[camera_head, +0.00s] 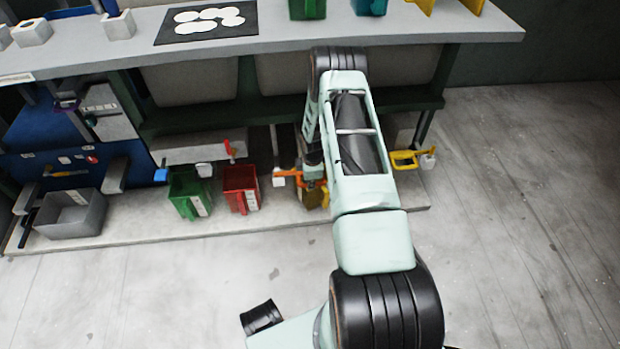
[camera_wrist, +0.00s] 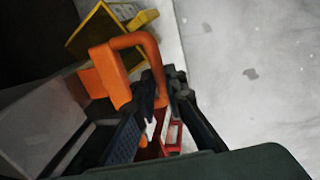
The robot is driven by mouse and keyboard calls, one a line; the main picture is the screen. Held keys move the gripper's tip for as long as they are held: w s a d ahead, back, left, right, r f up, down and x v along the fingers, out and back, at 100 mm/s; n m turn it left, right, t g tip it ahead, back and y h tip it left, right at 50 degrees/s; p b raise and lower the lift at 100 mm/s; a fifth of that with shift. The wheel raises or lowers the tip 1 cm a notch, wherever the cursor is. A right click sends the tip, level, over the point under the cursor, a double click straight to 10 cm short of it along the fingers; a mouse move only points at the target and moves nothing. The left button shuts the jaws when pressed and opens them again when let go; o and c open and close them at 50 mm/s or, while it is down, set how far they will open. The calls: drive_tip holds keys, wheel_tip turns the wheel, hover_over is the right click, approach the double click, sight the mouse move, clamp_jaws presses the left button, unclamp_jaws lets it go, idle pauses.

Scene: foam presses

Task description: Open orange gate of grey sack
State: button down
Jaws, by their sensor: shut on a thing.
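The orange gate (camera_head: 287,174) is low under the bench, with a white block at its left end. It is partly hidden by my arm in the head view. In the wrist view the orange gate (camera_wrist: 113,75) shows as a thick block with a curved handle. My gripper (camera_wrist: 163,84) is shut on the end of this handle, between its two dark fingertips. In the head view my gripper (camera_head: 313,170) is mostly covered by my arm. Grey sacks (camera_head: 280,74) hang under the bench top; which one belongs to the orange gate is hard to tell.
A green bin (camera_head: 187,192) and a red bin (camera_head: 240,188) stand left of the orange gate. A yellow box (camera_wrist: 100,32) is close beyond the gate. A yellow gate (camera_head: 405,158) is to the right. The grey bench (camera_head: 300,35) overhangs; the floor in front is mostly clear.

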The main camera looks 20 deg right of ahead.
drive_tip(key=shift+s+a, duration=0.25)
drive_tip(key=shift+s, duration=0.6)
drive_tip(key=c, duration=2)
unclamp_jaws()
drive_tip(key=shift+o, duration=0.2)
drive_tip(key=shift+r, duration=0.15)
wheel_tip(320, 180, up, 12)
drive_tip(key=s, duration=0.2)
drive_tip(key=shift+a+f, duration=0.25)
drive_tip(key=shift+a, duration=0.05)
